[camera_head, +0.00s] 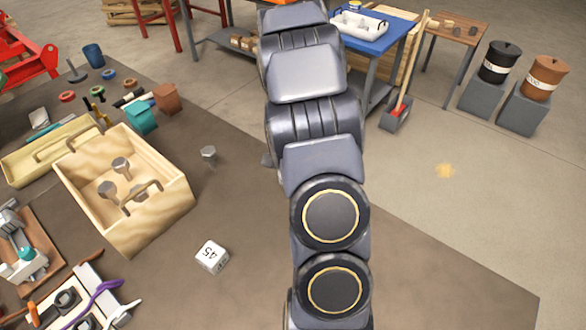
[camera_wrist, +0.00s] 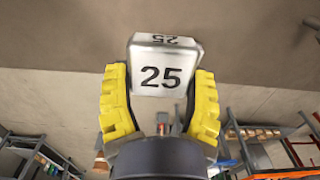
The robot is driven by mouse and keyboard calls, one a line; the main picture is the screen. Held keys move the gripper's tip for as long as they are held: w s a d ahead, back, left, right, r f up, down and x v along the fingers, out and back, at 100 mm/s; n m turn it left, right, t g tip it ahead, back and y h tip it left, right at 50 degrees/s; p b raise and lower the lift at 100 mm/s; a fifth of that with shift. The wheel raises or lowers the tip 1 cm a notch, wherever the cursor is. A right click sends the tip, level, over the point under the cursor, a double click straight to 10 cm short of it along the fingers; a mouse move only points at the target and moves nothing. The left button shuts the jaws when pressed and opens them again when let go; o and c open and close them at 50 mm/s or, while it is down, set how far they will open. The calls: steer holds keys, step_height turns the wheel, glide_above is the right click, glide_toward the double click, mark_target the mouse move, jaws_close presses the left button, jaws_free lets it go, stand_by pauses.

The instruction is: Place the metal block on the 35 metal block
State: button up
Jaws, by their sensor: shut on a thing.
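My gripper (camera_wrist: 160,85) shows in the wrist view, its two yellow fingers shut on the sides of a silvery metal block (camera_wrist: 163,70) marked 25. In the head view my arm runs down the middle, and the gripper and held block are not visible. Another pale metal block (camera_head: 212,257) sits alone on the dark table, left of my arm. Its number is turned and small; it looks like 45. I see no block clearly marked 35.
A wooden crate (camera_head: 180,203) holding bolts stands left of the loose block. A single bolt (camera_head: 209,153) stands behind it on the table (camera_head: 240,205). Tools lie at the lower left. The table around the loose block is mostly clear.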

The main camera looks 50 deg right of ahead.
steer(key=w+d+f, duration=0.1)
steer(key=d+f, duration=0.1)
steer(key=w+d+f, duration=0.1)
steer(key=w+f, duration=0.1)
steer(key=w+d+f, duration=0.2)
steer(key=shift+d+f, duration=0.15)
steer(key=shift+d, duration=0.2)
steer(key=shift+w+d+f, duration=0.4)
steer(key=shift+d+f, duration=0.1)
steer(key=shift+f, duration=1.7)
steer(key=shift+f, duration=0.1)
steer(key=o, duration=1)
steer(key=shift+o, duration=0.2)
